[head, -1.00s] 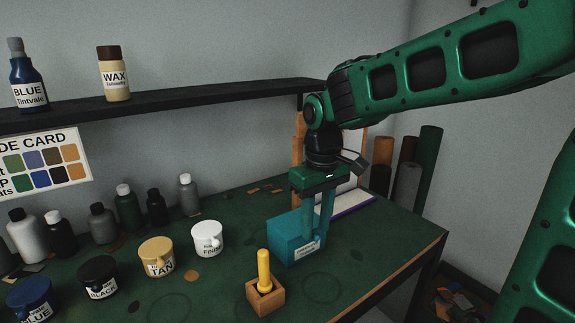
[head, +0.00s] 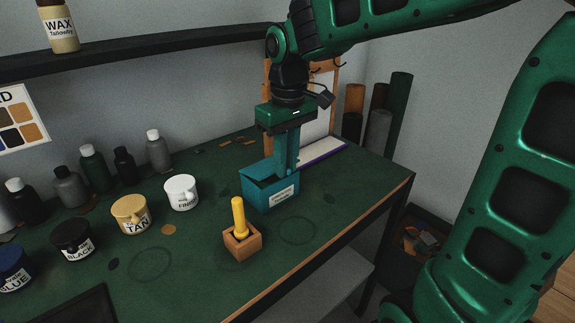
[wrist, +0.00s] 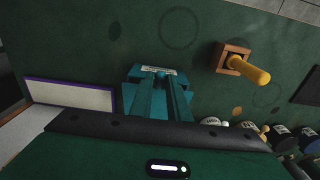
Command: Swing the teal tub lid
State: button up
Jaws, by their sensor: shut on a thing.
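The teal tub (head: 257,192) stands on the green bench with a white label on its front; it also shows in the wrist view (wrist: 131,92). The tub lid cannot be made out clearly behind my fingers. My gripper (head: 285,172) points down at the right part of the tub. In the wrist view, my gripper (wrist: 161,77) has its teal fingertips close together around a small teal knob-like part near the label. The same colour of fingers and tub hides the exact contact.
A wooden block with a yellow-handled tool (head: 240,222) stands in front of the tub. A white jar (head: 181,193) and tan jar (head: 130,213) are to its left. A purple-edged white panel (head: 322,158) lies behind right. The bench's right edge is near.

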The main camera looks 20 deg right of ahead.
jog(key=shift+w+d+r, duration=0.1)
jog(key=shift+d+r, duration=0.05)
jog(key=shift+r, duration=0.05)
jog(key=shift+w+a+r, duration=0.1)
jog(key=shift+w+r, duration=0.3)
jog(key=shift+r, duration=0.4)
jog(key=shift+w+a+r, duration=0.1)
jog(key=shift+w+r, duration=0.25)
jog(key=shift+r, duration=0.4)
jog(key=shift+w+a+r, duration=0.2)
jog(key=shift+w+r, duration=0.4)
jog(key=shift+r, duration=0.1)
jog(key=shift+w+a+r, duration=0.15)
jog(key=shift+w+r, duration=0.45)
jog(key=shift+r, duration=0.05)
jog(key=shift+w+a+r, duration=0.25)
jog(key=shift+w+r, duration=0.2)
jog(key=shift+w, duration=0.3)
jog(key=shift+w+a+r, duration=0.2)
jog(key=shift+w+r, duration=0.25)
jog(key=shift+w, duration=0.25)
